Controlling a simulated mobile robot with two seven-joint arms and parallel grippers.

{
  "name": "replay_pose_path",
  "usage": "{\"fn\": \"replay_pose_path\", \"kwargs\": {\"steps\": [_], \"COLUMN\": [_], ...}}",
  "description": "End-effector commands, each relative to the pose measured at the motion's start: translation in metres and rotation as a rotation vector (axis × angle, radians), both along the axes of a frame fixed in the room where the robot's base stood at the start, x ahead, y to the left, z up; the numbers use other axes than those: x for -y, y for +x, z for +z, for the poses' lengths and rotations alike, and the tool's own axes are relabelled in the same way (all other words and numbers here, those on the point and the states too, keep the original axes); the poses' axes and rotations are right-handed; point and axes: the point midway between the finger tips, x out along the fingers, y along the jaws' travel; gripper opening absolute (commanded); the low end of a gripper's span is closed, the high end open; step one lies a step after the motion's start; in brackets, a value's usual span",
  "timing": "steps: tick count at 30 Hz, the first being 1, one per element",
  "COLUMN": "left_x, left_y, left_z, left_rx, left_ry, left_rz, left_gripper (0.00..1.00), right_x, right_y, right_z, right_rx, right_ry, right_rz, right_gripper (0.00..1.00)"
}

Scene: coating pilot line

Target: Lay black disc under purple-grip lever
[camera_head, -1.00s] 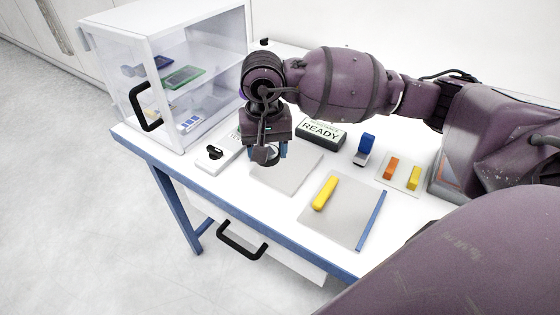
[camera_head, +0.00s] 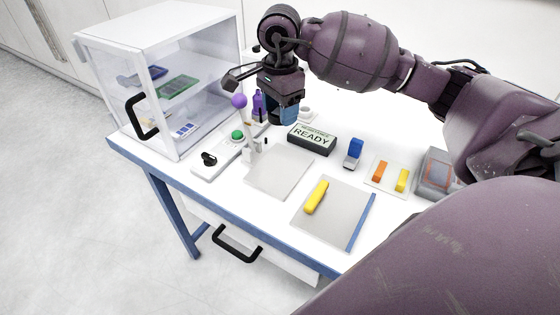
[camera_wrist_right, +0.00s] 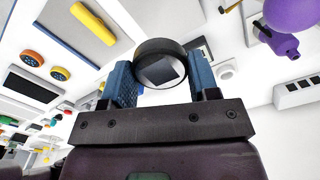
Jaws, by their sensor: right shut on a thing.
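The purple-grip lever, a purple ball (camera_head: 239,100) on a pale stem, stands at the left of the table in the head view. Its ball looms at the top right of the wrist view (camera_wrist_right: 290,12). My right gripper (camera_head: 284,112) is behind and right of the lever, above the table. In the wrist view it (camera_wrist_right: 160,80) is shut on the black disc (camera_wrist_right: 148,48), a thick dark round piece with a grey square on its face, between blue fingers. The disc is mostly hidden in the head view. My left gripper is out of view.
A purple bottle (camera_head: 258,103) stands close behind the lever. A white base with a green button (camera_head: 237,134) lies left of it. A bare grey plate (camera_head: 279,173) is in front, a READY sign (camera_head: 312,139) to the right, and a clear-walled cabinet (camera_head: 165,85) at left.

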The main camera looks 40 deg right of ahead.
Motion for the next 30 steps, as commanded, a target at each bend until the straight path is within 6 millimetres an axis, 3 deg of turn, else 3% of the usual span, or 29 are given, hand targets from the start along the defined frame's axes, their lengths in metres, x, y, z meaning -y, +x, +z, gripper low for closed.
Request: {"fn": "replay_pose_path", "kwargs": {"steps": [12, 23, 30], "left_x": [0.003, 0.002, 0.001], "left_y": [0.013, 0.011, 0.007], "left_z": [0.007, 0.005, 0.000], "left_rx": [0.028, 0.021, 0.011], "left_ry": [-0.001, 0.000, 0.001], "left_rz": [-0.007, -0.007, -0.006], "left_gripper": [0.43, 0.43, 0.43], "right_x": [0.000, 0.000, 0.000], "right_y": [0.000, 0.000, -0.001], "right_z": [-0.090, -0.117, -0.149], "right_rx": [-0.003, 0.000, -0.003], "right_ry": [0.002, 0.000, 0.001], "right_rz": [0.000, 0.001, 0.001], "right_gripper": [0.29, 0.29, 0.29]}}
